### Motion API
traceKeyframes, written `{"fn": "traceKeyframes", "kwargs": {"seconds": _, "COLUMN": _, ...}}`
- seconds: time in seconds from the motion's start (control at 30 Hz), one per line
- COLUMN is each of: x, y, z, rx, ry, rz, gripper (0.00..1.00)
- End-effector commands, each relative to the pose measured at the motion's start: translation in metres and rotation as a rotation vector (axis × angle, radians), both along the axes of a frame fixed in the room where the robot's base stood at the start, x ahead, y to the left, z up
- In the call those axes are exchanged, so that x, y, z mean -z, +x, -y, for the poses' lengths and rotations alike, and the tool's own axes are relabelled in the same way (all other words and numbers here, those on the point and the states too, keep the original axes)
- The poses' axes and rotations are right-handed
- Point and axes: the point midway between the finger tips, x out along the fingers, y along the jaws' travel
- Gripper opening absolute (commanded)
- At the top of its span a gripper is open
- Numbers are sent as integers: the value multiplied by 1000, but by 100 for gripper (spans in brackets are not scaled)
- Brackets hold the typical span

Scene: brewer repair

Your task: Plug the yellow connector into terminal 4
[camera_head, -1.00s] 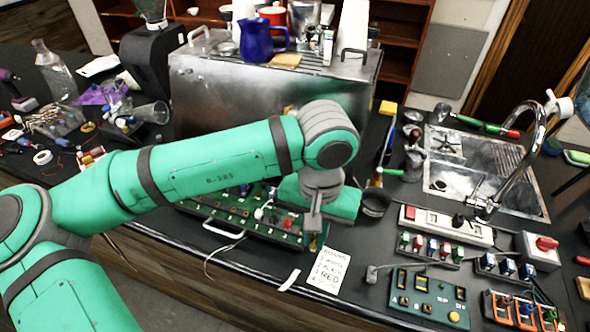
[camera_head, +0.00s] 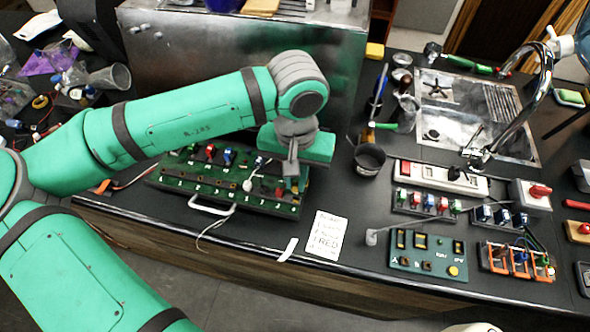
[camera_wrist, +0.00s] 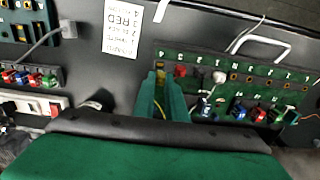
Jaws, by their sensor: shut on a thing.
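The terminal board (camera_head: 172,184) is a green panel with a front handle, on the bench's front part; its row of terminals also shows in the wrist view (camera_wrist: 265,72). My gripper (camera_wrist: 160,82) has its two green fingers at the row's left end in the wrist view, shut on the yellow connector (camera_wrist: 159,77), with a yellow wire (camera_wrist: 159,108) between the fingers. I cannot tell whether the connector touches a terminal. In the head view my wrist hides the fingertips over the board's right end.
A white connector (camera_wrist: 218,77) with a white cable sits in the row near my gripper. Red and blue plugs (camera_wrist: 240,112) stand on the board. A paper note (camera_head: 326,235), black cup (camera_head: 369,160) and second green panel (camera_head: 428,254) lie right. Metal brewer (camera_head: 235,75) stands behind.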

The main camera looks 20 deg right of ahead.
Motion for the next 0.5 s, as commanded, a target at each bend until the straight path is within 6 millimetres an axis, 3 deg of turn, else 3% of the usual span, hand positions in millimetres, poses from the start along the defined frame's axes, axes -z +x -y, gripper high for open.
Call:
{"fn": "traceKeyframes", "kwargs": {"seconds": 0.23, "x": 20, "y": 1, "z": -5, "rx": -10, "ry": 1, "rz": -1, "gripper": 0}}
{"fn": "traceKeyframes", "kwargs": {"seconds": 0.5, "x": 20, "y": 0, "z": -3, "rx": -6, "ry": 0, "rz": 0, "gripper": 0}}
